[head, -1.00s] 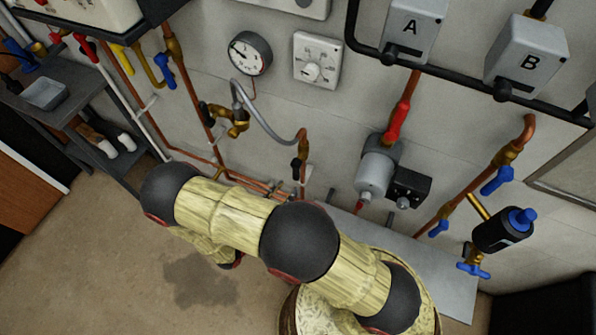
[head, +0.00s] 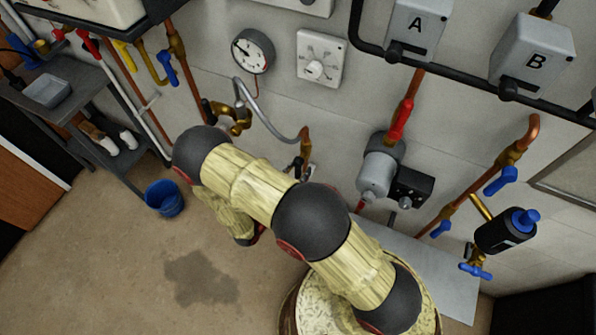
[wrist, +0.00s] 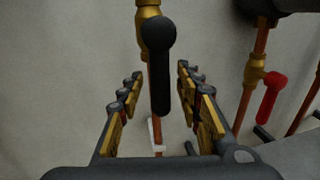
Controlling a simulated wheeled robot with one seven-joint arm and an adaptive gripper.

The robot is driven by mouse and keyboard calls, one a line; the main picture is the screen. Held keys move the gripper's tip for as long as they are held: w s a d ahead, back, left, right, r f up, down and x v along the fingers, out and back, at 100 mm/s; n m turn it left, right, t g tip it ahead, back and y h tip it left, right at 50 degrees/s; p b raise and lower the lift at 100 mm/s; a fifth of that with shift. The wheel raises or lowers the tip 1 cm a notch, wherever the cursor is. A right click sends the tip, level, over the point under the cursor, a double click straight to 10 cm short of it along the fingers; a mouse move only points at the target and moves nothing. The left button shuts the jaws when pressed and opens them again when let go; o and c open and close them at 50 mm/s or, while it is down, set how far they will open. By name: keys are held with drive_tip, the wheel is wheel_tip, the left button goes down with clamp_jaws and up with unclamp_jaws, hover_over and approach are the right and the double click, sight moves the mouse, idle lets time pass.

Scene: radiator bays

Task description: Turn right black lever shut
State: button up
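The right black lever (wrist: 159,75) hangs down along its brass valve (wrist: 148,18) on a vertical copper pipe in the wrist view. In the head view the same lever (head: 298,166) shows just above my arm, partly crowded by it. My gripper (wrist: 160,82) is open, with one finger on each side of the lever in the picture. A gap shows on both sides and neither finger appears to touch it. I cannot tell how deep the lever sits between the fingers. In the head view my gripper is mostly hidden behind my arm.
A red lever (wrist: 270,95) on a neighbouring pipe is right of my gripper. The grey pump (head: 376,176) stands right of the black lever. A grey hose (head: 262,113) curves at its upper left. A blue bucket (head: 164,198) stands on the floor at left.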

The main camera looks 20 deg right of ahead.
drive_tip(key=shift+c, duration=0.6)
drive_tip(key=c, duration=0.8)
